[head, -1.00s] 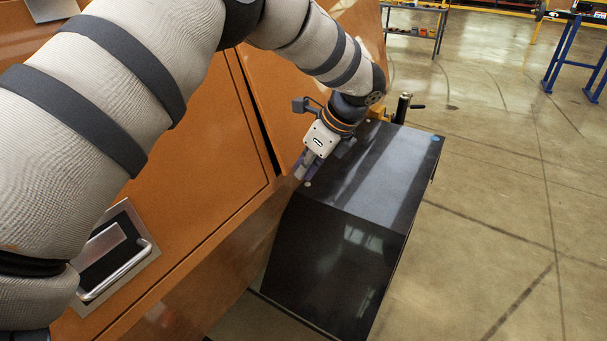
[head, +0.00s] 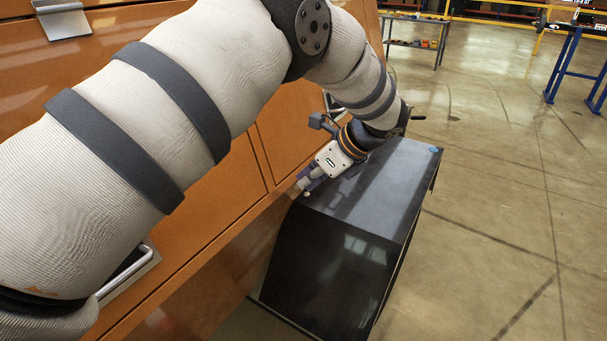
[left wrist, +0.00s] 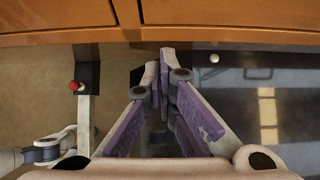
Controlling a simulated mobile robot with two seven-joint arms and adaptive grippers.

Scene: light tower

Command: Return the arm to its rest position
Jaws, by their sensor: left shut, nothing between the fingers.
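My left arm comes in from the left in the head view, with its light sleeve and dark bands. My left gripper (head: 303,186) is beside the orange cabinet, over the near left part of the black box's top. In the left wrist view the left gripper (left wrist: 160,75) shows its purple-padded fingers shut together, with nothing between them. The fingertips point toward the orange cabinet's lower edge. My right gripper is not in view.
The orange cabinet (head: 220,235) with metal handles stands close along the left. The black box (head: 375,195) stands against it. Open concrete floor (head: 490,230) lies to the right. A blue stand (head: 562,65) and a tool table (head: 415,40) are farther back.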

